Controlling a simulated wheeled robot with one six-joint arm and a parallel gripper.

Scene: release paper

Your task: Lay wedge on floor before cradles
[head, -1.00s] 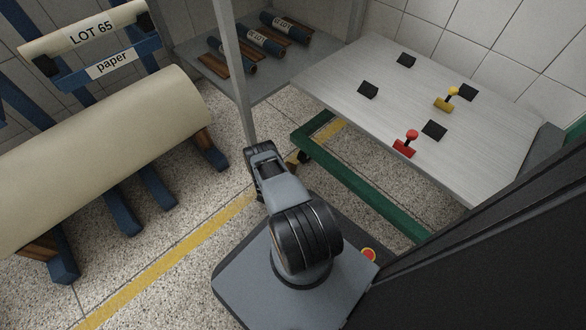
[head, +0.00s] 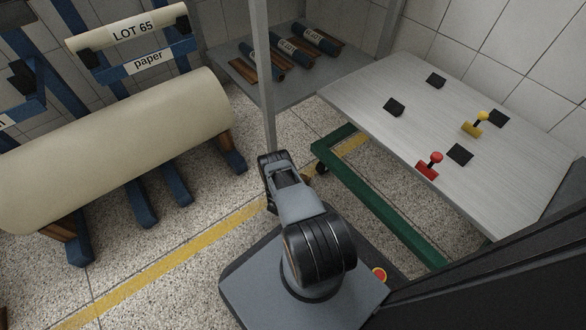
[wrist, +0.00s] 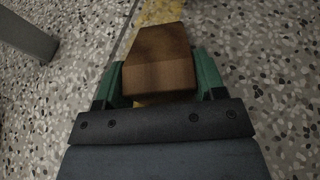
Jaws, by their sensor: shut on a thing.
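In the wrist view a brown wooden wedge (wrist: 158,62) sits between the green fingers of my gripper (wrist: 158,85), which is shut on it. Speckled floor and a yellow strip show beyond the wedge. In the head view my gripper (head: 272,165) is beside the grey post and right of the cradles, and my arm hides most of the wedge. The blue cradles (head: 143,205) stand on the floor at the left with a large cream paper roll (head: 120,145) resting on them.
A grey post (head: 262,80) rises by my gripper. A shelf (head: 285,92) holds several small rolls. A table (head: 400,75) with red and yellow handled pieces, on a green frame (head: 375,195), stands at right. Floor with a yellow line (head: 160,278) is clear before the cradles.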

